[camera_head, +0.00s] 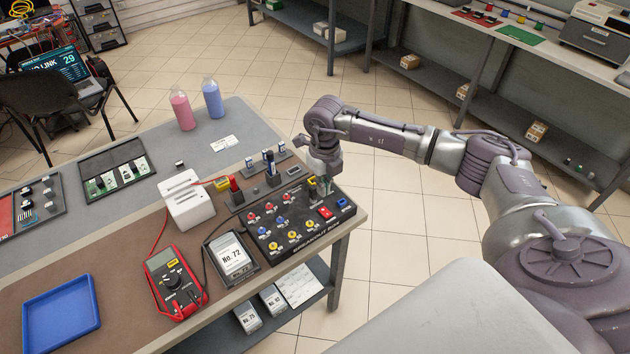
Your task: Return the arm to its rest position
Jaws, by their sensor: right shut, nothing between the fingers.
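My right arm comes in from the right and reaches across to the table's right end. My right gripper (323,186) points down over the back right part of the black breakout box (300,222). Its fingers are shut with nothing seen between them. They overlap the box's edge in this view, so I cannot tell whether they touch it. My left gripper is not in view.
The table (120,270) holds a red multimeter (175,284), a display unit (232,257), a white block (186,200), a blue tray (62,311), a pink bottle (182,110) and a blue bottle (212,100). Open floor (400,265) lies right of the table.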

